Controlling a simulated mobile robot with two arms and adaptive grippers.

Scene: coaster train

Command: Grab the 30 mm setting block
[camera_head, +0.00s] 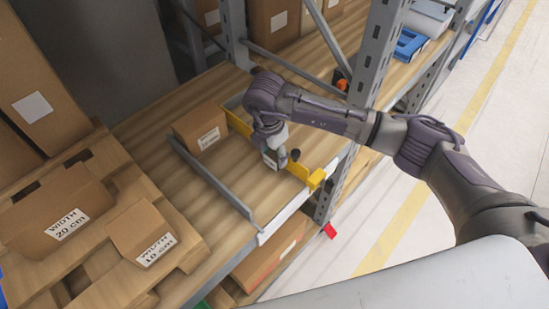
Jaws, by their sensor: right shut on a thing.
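My right gripper (271,158) reaches down over the wooden shelf from the right. It is shut on a small greyish thing at its fingertips, mostly hidden by the fingers. It may be the 30 mm setting block, but no marking is readable. The gripper is beside a yellow guide bar (299,171), close to a dark round knob (295,154). My left gripper is not in view.
A grey rail (214,181) crosses the shelf (165,130) left of my gripper. A carton (201,128) stands behind it. Cartons marked 20 cm (57,211) and 10 cm (142,232) sit at lower left. A rack post (378,53) rises close to my right arm.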

